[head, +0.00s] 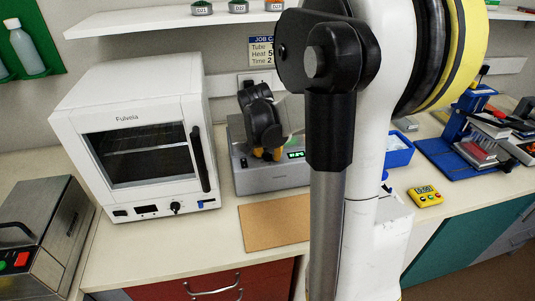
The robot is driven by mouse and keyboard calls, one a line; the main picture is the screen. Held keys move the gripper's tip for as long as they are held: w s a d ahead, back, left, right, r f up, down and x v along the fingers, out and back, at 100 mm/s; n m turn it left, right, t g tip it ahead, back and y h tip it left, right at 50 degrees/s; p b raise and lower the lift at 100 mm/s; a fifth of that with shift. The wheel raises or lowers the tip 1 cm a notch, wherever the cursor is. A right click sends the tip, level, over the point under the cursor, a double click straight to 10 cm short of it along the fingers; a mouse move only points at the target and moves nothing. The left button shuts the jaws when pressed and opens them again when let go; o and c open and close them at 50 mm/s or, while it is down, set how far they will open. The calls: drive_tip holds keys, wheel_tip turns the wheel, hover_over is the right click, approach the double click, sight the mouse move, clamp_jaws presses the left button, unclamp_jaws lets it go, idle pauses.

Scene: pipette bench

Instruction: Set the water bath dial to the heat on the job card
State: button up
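The grey water bath (245,180) stands at the back of the bench, right of the white oven. Its small green display (296,155) is lit, but I cannot read the digits. I cannot make out its dial, which may be hidden by my gripper or arm. My gripper (266,154), black with orange-yellow fingertips, is at the bath's upper front; I cannot tell whether it touches anything or how far apart its fingers are. The job card (261,50) hangs on the wall behind. Its lines start "Tube", "Heat 5" and "Time 2"; my arm covers the rest.
The white oven (135,205) stands left of the bath and a steel device (50,215) further left. A brown board (262,225) lies in front of the bath. Right of my arm are a blue tray (400,155), a yellow timer (426,196) and a blue stand (455,125).

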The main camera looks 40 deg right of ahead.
clamp_jaws()
drive_tip(key=shift+m+g, duration=0.3)
drive_tip(key=shift+m, duration=0.5)
unclamp_jaws()
